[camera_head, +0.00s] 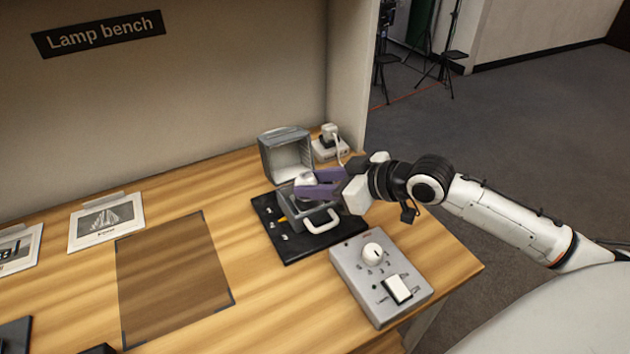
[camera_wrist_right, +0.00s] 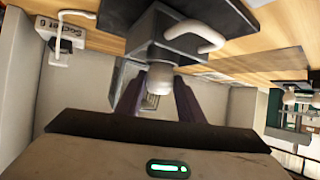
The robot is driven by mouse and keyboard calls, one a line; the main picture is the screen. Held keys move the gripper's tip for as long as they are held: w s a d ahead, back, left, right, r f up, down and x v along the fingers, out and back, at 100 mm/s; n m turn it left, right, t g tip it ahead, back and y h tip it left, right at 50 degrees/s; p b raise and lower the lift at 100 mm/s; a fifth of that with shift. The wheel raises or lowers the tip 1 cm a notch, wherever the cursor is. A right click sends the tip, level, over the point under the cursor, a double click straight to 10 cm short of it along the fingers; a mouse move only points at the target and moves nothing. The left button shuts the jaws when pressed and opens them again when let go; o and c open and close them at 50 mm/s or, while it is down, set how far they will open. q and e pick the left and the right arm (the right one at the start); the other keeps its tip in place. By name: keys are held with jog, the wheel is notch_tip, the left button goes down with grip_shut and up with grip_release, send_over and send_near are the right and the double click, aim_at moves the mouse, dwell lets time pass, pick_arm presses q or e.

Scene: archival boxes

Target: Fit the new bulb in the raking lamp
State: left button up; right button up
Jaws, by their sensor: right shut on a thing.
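The raking lamp (camera_head: 284,150) stands on a black base plate (camera_head: 264,210) at the bench's back right, its grey hood open at the front. A grey body with a white handle (camera_head: 321,221) sits in front of the hood. My right gripper (camera_head: 306,184) comes in from the right, its purple fingers shut on a whitish bulb (camera_head: 307,180). In the right wrist view the bulb (camera_wrist_right: 160,76) is between the fingers, its far end at a grey lamp part (camera_wrist_right: 154,40). I cannot tell whether it is seated there. My left gripper is not in view.
A grey control box (camera_head: 352,265) with a knob and a white switch is in front of the lamp. A socket block with a plug (camera_head: 330,145) is behind it. A dark marked rectangle (camera_head: 175,280) and picture cards (camera_head: 106,222) lie to the left.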

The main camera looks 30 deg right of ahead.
jog(key=shift+f, duration=0.15)
jog(key=o, duration=0.7)
jog(key=shift+o, duration=0.2)
jog(key=p+v, duration=0.5)
jog(key=v, duration=0.6)
dwell(0.4)
